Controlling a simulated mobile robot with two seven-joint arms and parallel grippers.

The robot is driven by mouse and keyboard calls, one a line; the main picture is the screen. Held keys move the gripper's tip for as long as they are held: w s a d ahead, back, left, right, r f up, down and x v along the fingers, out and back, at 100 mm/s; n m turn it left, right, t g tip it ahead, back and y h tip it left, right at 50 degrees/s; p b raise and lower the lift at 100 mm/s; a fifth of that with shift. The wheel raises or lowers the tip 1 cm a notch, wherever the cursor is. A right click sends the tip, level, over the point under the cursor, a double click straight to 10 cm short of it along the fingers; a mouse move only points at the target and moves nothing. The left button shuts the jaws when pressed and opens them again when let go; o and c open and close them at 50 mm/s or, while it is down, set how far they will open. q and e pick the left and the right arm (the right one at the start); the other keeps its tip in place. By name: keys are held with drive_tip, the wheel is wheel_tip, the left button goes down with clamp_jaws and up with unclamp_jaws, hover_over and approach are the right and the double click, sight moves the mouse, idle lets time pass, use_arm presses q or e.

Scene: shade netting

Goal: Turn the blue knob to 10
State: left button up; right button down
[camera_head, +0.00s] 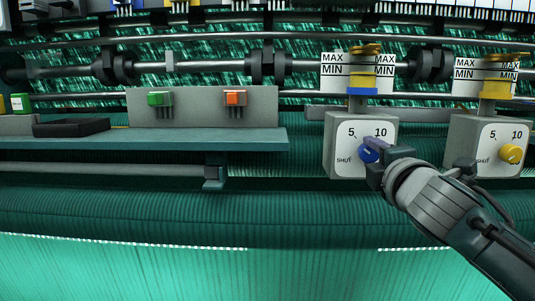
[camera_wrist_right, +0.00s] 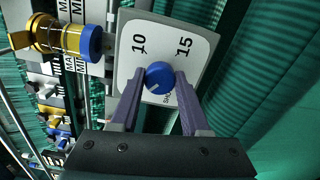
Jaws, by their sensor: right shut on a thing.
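The blue knob (camera_head: 368,153) is on the front of a pale grey control box (camera_head: 345,168) at centre right in the head view. The box face shows 5 at upper left, 10 at upper right and SHUT at lower left. My right gripper (camera_head: 373,150) is shut on the knob. In the right wrist view the knob (camera_wrist_right: 160,77) sits between the two fingertips, and 10 and 15 show on the turned face (camera_wrist_right: 160,32). The 5 is hidden there. My left gripper is out of view.
A similar box (camera_head: 460,150) with a yellow knob (camera_head: 511,153) stands to the right. A blue-and-yellow fitting (camera_head: 363,80) with MAX/MIN plates rises above the first box. Green (camera_head: 159,99) and orange (camera_head: 235,98) switches sit on a panel to the left.

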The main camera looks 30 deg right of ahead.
drive_tip(key=m, duration=0.4)
drive_tip(key=shift+m, duration=0.4)
drive_tip(key=m, duration=0.4)
drive_tip(key=m+p, duration=0.1)
drive_tip(key=m, duration=0.4)
drive_tip(key=shift+m, duration=0.4)
drive_tip(key=shift+m+p, duration=0.5)
drive_tip(key=shift+m, duration=1.4)
drive_tip(key=shift+c, duration=1.9)
unclamp_jaws()
